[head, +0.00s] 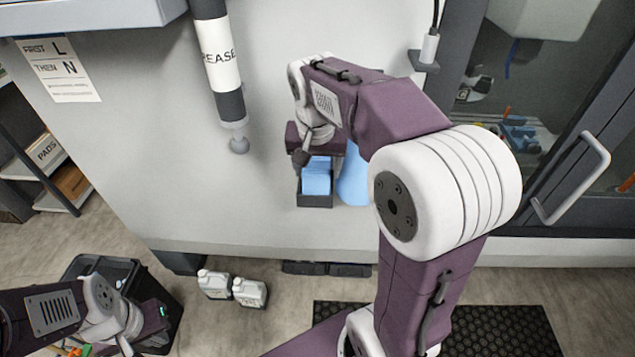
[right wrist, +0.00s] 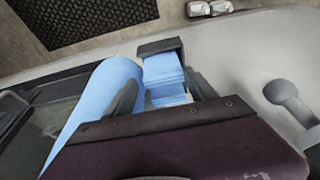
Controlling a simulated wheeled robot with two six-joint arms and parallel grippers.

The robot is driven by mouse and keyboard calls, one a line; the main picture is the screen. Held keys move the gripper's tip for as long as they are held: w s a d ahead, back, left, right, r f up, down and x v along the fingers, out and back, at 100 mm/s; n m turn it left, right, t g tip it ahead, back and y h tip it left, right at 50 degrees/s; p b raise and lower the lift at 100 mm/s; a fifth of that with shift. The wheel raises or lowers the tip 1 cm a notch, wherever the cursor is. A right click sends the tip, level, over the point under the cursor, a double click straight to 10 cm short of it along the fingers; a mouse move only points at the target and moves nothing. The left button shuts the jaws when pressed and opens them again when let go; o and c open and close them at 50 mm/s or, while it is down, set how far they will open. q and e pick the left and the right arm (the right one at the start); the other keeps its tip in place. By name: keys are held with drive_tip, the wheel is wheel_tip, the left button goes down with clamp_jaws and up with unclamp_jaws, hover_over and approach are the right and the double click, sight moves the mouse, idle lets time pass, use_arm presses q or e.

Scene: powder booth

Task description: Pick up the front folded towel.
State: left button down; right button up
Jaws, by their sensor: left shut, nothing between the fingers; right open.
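Light blue folded towels (head: 316,182) stand in a dark open-topped holder (head: 316,201) on the pale counter. In the right wrist view, the front folded towel (right wrist: 162,67) is at the holder's front end, with more blue folds behind it. My right gripper (head: 302,157) is over the back of the holder in the head view, partly hiding it. In the right wrist view, its open fingers (right wrist: 163,97) are on either side of the towels; I cannot tell whether they touch. My left gripper (head: 153,335) is low at the left, shut and empty, by the black bin.
A light blue rounded object (head: 354,178) stands close beside the holder. White jugs (head: 249,291) stand on the floor below. A black bin (head: 92,268) is at left, a glazed cabinet (head: 540,110) at right.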

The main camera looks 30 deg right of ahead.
sight(315, 174)
drive_tip(key=x, duration=0.3)
drive_tip(key=shift+w+a+f+p, duration=0.15)
drive_tip(key=shift+w+f+p, duration=0.1)
drive_tip(key=shift+f+p, duration=0.1)
drive_tip(key=shift+w+f, duration=0.2)
drive_tip(key=shift+w, duration=0.05)
drive_tip(key=shift+s+r, duration=0.1)
drive_tip(key=shift+s, duration=0.15)
drive_tip(key=c, duration=1)
drive_tip(key=shift+o, duration=0.2)
drive_tip(key=shift+w, duration=0.1)
wheel_tip(315, 174, up, 7)
drive_tip(key=b, duration=0.2)
drive_tip(key=s+a+b, duration=0.5)
drive_tip(key=s+b, duration=0.2)
drive_tip(key=s, duration=0.1)
drive_tip(key=s+a+b, duration=0.5)
drive_tip(key=s+b, duration=0.1)
drive_tip(key=s, duration=0.3)
drive_tip(key=shift+b, duration=0.35)
